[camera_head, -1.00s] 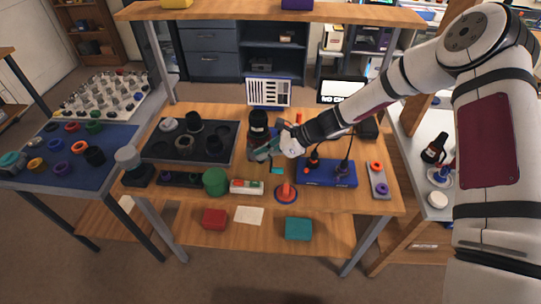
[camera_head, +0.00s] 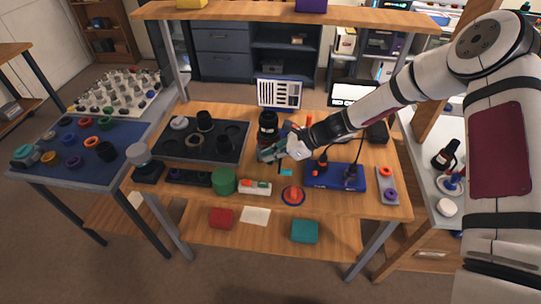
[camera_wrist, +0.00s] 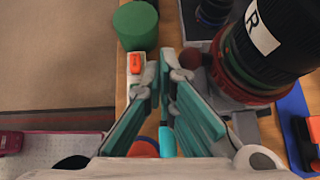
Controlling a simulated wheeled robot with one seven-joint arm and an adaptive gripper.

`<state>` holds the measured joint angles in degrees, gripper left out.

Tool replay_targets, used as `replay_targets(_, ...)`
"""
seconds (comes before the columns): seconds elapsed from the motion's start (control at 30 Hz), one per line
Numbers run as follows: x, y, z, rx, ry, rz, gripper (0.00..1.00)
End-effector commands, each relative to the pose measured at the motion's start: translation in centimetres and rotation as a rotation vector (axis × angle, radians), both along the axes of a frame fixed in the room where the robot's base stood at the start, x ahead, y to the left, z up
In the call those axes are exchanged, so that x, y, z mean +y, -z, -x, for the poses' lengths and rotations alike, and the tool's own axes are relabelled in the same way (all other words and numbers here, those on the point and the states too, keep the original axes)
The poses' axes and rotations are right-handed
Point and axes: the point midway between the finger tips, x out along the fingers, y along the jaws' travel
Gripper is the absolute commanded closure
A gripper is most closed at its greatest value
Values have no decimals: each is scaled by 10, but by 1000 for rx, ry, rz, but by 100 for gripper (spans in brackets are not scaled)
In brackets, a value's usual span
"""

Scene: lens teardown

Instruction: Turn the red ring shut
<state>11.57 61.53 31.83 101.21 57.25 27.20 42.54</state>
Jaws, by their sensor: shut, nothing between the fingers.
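The black lens barrel (camera_head: 268,124) stands upright on the bench. It fills the upper right of the wrist view (camera_wrist: 270,45), with a white label marked R. A dark red ring (camera_wrist: 242,88) goes around its lower part, below a thin green band. In the head view the ring is too small to make out. My gripper (camera_wrist: 164,62) has teal fingers, shut and empty, pointing down beside the barrel. In the wrist view the fingertips are left of the ring and look apart from it. In the head view my gripper (camera_head: 266,154) is just in front of the barrel's foot.
A green cylinder (camera_head: 223,181) and a white box with coloured buttons (camera_head: 255,187) stand near the front edge. A red dome on a blue disc (camera_head: 293,195) is beside them. A blue tray (camera_head: 335,177) lies right, a dark parts tray (camera_head: 238,142) left.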

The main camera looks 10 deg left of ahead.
Motion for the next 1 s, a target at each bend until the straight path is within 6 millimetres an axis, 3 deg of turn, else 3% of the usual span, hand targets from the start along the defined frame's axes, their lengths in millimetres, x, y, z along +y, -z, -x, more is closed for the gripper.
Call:
replay_targets(0.63, 0, 0, 0, 0, 0, 0, 100)
replay_targets(1.0, -8, 1, -14, -1, 3, 2, 100)
